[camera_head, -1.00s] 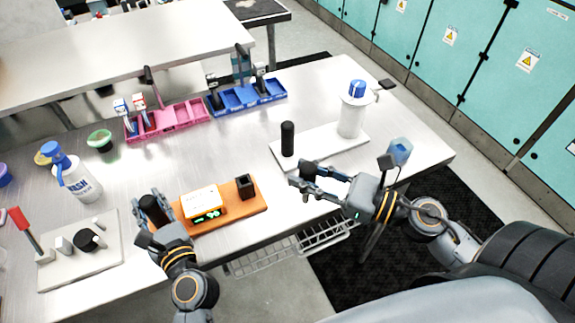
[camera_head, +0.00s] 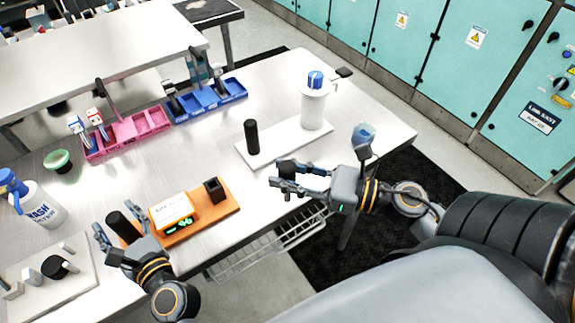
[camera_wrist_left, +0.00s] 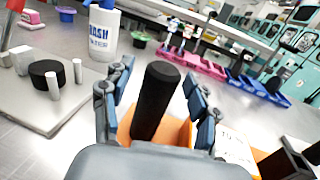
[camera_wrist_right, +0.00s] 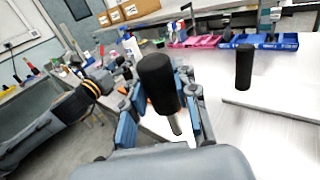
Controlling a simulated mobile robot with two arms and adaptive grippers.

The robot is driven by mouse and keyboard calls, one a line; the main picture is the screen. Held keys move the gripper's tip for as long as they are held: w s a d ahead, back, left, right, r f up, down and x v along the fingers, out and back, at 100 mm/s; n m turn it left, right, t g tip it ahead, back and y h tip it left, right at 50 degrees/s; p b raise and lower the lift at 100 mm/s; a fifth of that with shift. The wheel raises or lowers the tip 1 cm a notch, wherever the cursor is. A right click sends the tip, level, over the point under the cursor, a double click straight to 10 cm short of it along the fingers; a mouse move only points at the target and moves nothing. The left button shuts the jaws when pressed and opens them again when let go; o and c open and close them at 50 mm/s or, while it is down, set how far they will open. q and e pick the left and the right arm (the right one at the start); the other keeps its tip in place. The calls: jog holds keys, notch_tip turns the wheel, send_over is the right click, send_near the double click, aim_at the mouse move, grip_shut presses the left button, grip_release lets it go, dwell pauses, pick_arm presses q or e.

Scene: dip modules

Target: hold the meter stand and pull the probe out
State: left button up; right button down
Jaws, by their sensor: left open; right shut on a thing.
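The orange meter stand (camera_head: 227,203) lies near the table's front edge, with a white meter (camera_head: 173,209) showing green digits and a black square holder (camera_head: 213,190) on it. A black upright post (camera_head: 122,226) rises at its left end. My left gripper (camera_head: 117,238) is open, with its fingers on either side of the post (camera_wrist_left: 155,100). My right gripper (camera_head: 285,178) is shut on the probe, a black handle (camera_wrist_right: 157,82) with a thin metal tip. The probe is held in the air right of the holder, apart from it.
A white base (camera_head: 284,146) with a black post (camera_head: 251,137) and a white canister (camera_head: 314,105) stands behind my right gripper. A wash bottle (camera_head: 38,205) and a grey plate with pegs (camera_head: 85,270) are at left. Pink (camera_head: 128,132) and blue (camera_head: 206,101) bins stand behind.

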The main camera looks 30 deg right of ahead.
aim_at(288, 165)
pick_arm(q)
jog(key=shift+r, duration=0.1)
pick_arm(e)
jog(key=shift+r, duration=0.15)
pick_arm(q)
notch_tip(288, 165, up, 7)
jog(key=p, duration=0.7)
jog(key=shift+r, duration=0.2)
pick_arm(e)
notch_tip(288, 165, up, 7)
jog(key=shift+f, duration=0.15)
pick_arm(q)
jog(key=shift+f, duration=0.1)
pick_arm(e)
jog(key=shift+f, duration=0.1)
pick_arm(q)
jog(key=shift+s, duration=0.1)
jog(key=shift+s+d+f+b, duration=0.15)
jog(key=shift+s+b, duration=0.15)
jog(key=shift+s, duration=0.25)
pick_arm(e)
jog(key=shift+f, duration=0.2)
jog(key=shift+f+b, duration=1)
pick_arm(q)
jog(key=v, duration=0.7)
jog(key=shift+s+r, duration=0.2)
jog(key=shift+s, duration=0.2)
pick_arm(e)
jog(key=shift+f, duration=0.1)
